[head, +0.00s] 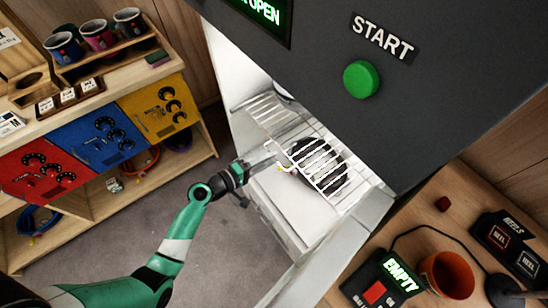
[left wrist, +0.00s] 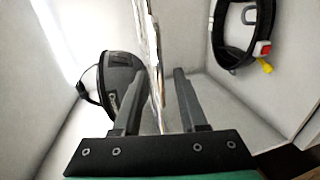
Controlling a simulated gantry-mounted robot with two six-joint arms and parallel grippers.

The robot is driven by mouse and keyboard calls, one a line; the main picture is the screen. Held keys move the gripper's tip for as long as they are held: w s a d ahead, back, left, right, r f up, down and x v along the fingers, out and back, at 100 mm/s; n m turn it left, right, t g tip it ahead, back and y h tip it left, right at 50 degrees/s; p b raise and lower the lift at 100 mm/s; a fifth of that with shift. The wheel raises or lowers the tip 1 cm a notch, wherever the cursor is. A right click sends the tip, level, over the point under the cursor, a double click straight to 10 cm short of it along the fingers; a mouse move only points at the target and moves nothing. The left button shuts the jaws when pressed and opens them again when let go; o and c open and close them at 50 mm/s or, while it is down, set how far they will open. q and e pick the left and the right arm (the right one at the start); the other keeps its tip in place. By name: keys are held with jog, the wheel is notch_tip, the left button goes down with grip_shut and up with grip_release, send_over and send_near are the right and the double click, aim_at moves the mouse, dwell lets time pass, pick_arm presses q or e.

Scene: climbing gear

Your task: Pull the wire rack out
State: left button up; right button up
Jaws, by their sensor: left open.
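The wire rack (head: 318,165) is a pale metal grid in the open, white-lined chamber of the dark grey machine. A black rounded item (head: 334,177) shows through its bars. My left gripper (head: 274,160), on the green arm, is at the rack's front left edge. In the left wrist view its two dark fingers (left wrist: 160,74) stand apart, with the rack (left wrist: 155,50) seen nearly edge-on between them. I cannot tell whether either finger touches it. A dark rounded item (left wrist: 120,78) is on one side of the rack and a black loop with red and yellow parts (left wrist: 238,50) on the other. My right gripper is not in view.
A green button (head: 362,79) under the word START is on the machine front. A shelf unit (head: 110,120) with coloured panels and mugs stands at left. A bench at lower right holds an orange pot (head: 447,275) and a lit EMPTY display (head: 401,274). Grey floor is clear between.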

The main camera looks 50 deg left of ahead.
pick_arm(q)
jog(key=shift+x, duration=1.25)
grip_shut()
dwell(0.4)
